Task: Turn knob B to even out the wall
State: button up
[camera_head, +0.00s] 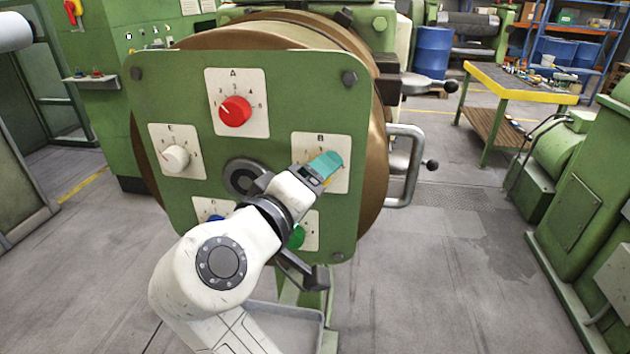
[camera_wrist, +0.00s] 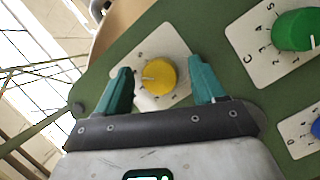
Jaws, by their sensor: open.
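Knob B is yellow, on a cream dial plate (camera_head: 338,148) marked B on the green panel (camera_head: 290,95). In the head view my gripper (camera_head: 326,166) covers nearly all of the knob. In the wrist view the yellow knob (camera_wrist: 160,78) is clear, with a white pointer line toward the picture's left. My gripper (camera_wrist: 160,66) has teal fingers, open, one on each side of the knob. A gap shows between each finger and the knob in this view. I cannot tell how deep the fingers reach.
A red knob (camera_head: 235,111) and a white knob (camera_head: 175,158) share the panel. My arm partly hides a green knob (camera_head: 297,236) and a blue knob (camera_head: 215,219). Bolts stick out at the panel corners. A handle (camera_head: 409,165) stands at its right. A workbench (camera_head: 515,92) is farther right.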

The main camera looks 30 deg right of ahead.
jog(key=b+v, duration=0.1)
jog(key=v, duration=0.9)
jog(key=shift+s+a, duration=0.2)
jog(key=shift+a, duration=0.15)
